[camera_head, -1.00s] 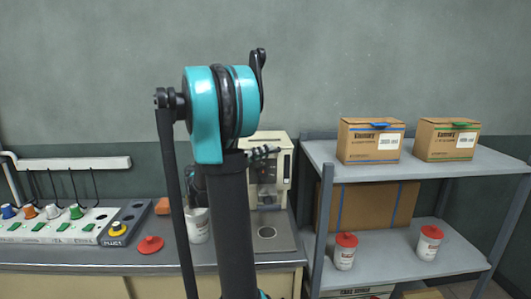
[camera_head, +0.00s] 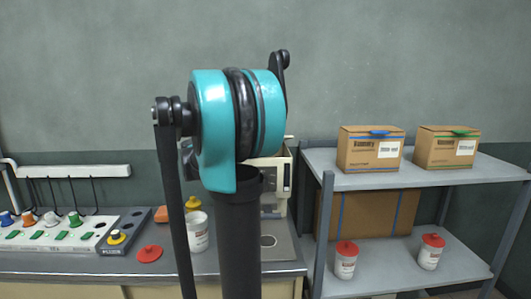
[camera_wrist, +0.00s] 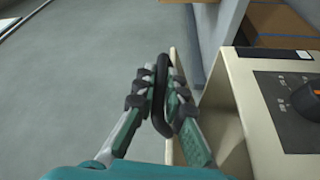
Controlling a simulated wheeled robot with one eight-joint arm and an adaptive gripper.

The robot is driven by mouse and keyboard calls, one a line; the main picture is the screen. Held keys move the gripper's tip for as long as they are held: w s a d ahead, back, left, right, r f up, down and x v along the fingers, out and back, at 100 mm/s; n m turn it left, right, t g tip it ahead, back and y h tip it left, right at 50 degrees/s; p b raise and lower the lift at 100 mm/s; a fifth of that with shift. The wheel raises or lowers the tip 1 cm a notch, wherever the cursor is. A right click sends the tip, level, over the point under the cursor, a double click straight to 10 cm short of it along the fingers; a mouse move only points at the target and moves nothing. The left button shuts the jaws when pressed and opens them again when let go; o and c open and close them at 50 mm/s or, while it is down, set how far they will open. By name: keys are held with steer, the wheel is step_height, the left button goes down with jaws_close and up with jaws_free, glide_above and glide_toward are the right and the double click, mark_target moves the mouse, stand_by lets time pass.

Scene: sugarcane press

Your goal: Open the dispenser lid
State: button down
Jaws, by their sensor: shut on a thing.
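The beige dispenser (camera_head: 272,200) stands on the counter in the head view, largely hidden behind my arm. In the wrist view its body (camera_wrist: 228,110) is close on the right, with a dark panel and an orange-and-black knob (camera_wrist: 312,100). A thin beige panel, which looks like the lid (camera_wrist: 180,62), shows nearly edge-on beside the body. My gripper (camera_wrist: 160,88) is shut on a black loop handle (camera_wrist: 162,60) beside this panel. How far the lid stands open cannot be told. My gripper's fingers are hidden in the head view.
A white cup (camera_head: 198,232) and a red lid (camera_head: 149,254) are on the counter left of my arm. A rack with colored knobs (camera_head: 50,236) lies farther left. A grey shelf (camera_head: 420,177) with boxes and red-lidded cups stands close on the right.

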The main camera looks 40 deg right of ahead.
steer(key=w+d+r+n+y, duration=0.2)
steer(key=w+d+r+n, duration=0.2)
steer(key=w+r, duration=0.3)
steer(key=w+d+r+n+y, duration=0.2)
steer(key=w+d+r+n, duration=0.3)
steer(key=w+r, duration=0.3)
steer(key=shift+r+g, duration=0.3)
steer(key=shift+r, duration=0.25)
steer(key=c, duration=1.6)
jaws_free()
steer(key=v, duration=1.1)
steer(key=shift+a+r, duration=0.25)
steer(key=shift+a, duration=0.1)
steer(key=shift+w, duration=0.1)
